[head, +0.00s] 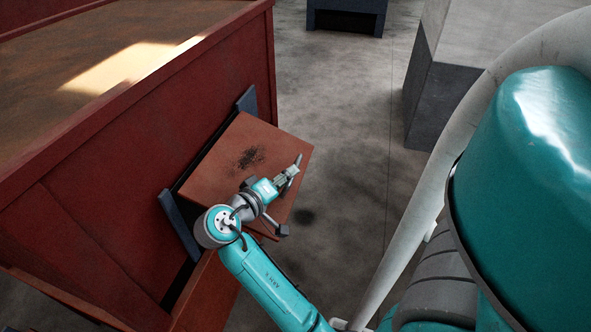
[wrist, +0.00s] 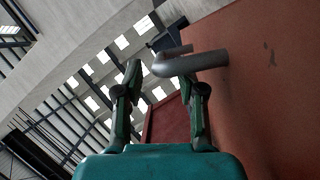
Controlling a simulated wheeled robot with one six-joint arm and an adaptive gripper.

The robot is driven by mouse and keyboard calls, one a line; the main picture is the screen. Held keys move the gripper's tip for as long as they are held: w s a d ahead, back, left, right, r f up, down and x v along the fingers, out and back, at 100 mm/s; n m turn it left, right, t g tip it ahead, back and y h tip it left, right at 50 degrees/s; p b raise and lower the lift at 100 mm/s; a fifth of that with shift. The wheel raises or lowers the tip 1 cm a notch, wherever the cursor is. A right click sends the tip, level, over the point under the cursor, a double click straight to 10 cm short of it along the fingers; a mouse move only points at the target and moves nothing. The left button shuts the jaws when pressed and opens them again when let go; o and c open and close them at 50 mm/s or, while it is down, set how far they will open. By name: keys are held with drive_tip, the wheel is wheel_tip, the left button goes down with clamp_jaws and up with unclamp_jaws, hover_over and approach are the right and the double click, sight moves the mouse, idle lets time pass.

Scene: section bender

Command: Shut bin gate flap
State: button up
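The bin gate flap (head: 232,150) is a rust-red panel with a dark smudge. It stands tilted out from the side of the red bin (head: 120,160), with a dark gap along its bin-side edge. In the wrist view the flap (wrist: 265,90) fills the right side, and a grey bent bar handle (wrist: 192,63) sticks out from it. My gripper (head: 294,166) is over the flap's outer part in the head view. In the wrist view my gripper (wrist: 160,82) has its fingers apart, with the handle by the right fingertip. Whether they touch is unclear.
Dark brackets (head: 180,225) flank the flap opening on the bin wall. A grey block (head: 440,85) stands on the floor at upper right, and a dark box (head: 346,18) is at the back. The concrete floor (head: 345,130) between is clear.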

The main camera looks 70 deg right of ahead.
drive_tip(key=shift+x, duration=2.1)
clamp_jaws()
